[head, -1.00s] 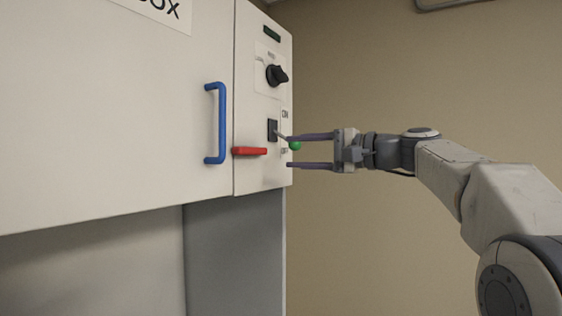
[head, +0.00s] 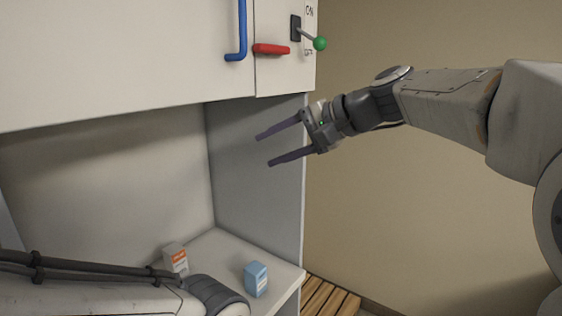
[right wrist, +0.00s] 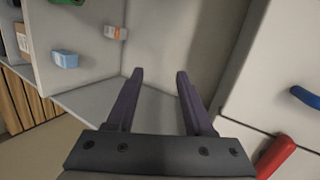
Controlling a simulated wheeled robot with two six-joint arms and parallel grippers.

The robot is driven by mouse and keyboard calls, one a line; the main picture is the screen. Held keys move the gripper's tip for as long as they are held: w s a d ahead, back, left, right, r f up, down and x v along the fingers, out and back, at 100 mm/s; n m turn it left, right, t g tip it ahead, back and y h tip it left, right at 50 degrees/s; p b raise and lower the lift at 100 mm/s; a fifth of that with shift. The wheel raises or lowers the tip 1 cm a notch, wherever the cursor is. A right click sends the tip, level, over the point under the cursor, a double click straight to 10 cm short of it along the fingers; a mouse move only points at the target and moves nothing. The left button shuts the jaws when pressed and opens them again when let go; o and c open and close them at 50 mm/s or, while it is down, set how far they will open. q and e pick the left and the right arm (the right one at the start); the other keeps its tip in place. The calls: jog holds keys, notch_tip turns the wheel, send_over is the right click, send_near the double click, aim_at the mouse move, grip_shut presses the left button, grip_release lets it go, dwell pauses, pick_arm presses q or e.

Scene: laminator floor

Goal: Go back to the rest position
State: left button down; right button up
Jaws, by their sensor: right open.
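My right gripper (head: 264,150) is open and empty in the head view. It is in front of the grey side panel (head: 255,190) of the cabinet, below the red handle (head: 271,49) and the green-knobbed lever (head: 320,44), apart from both. In the right wrist view its two purple fingers (right wrist: 158,74) stand apart with nothing between them. My left arm shows at the lower left of the head view, but its gripper is not in view.
The white cabinet (head: 110,60) has a blue handle (head: 242,30). On the shelf (head: 222,247) below stand a white-and-orange box (head: 175,258) and a blue box (head: 256,279). A wooden slatted pallet (head: 328,298) lies on the floor at right. The wall space beside the cabinet is clear.

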jog(key=s+a+f+n+g+h, duration=0.3)
jog(key=s+f, duration=0.6)
jog(key=f, duration=0.2)
jog(key=s+d+f+n+g+h, duration=0.1)
jog(key=s+d+f+n+h, duration=0.2)
jog(key=s+f, duration=0.6)
jog(key=s+d+f+n+g+h, duration=0.1)
jog(key=s+d+f+n+h, duration=0.3)
jog(key=s+f, duration=0.6)
jog(key=s+d+n, duration=0.1)
jog(key=n, duration=0.1)
jog(key=shift+d+f+n+g, duration=0.2)
jog(key=shift+d+n+g, duration=0.1)
jog(key=shift+g, duration=0.1)
jog(key=shift+s, duration=0.1)
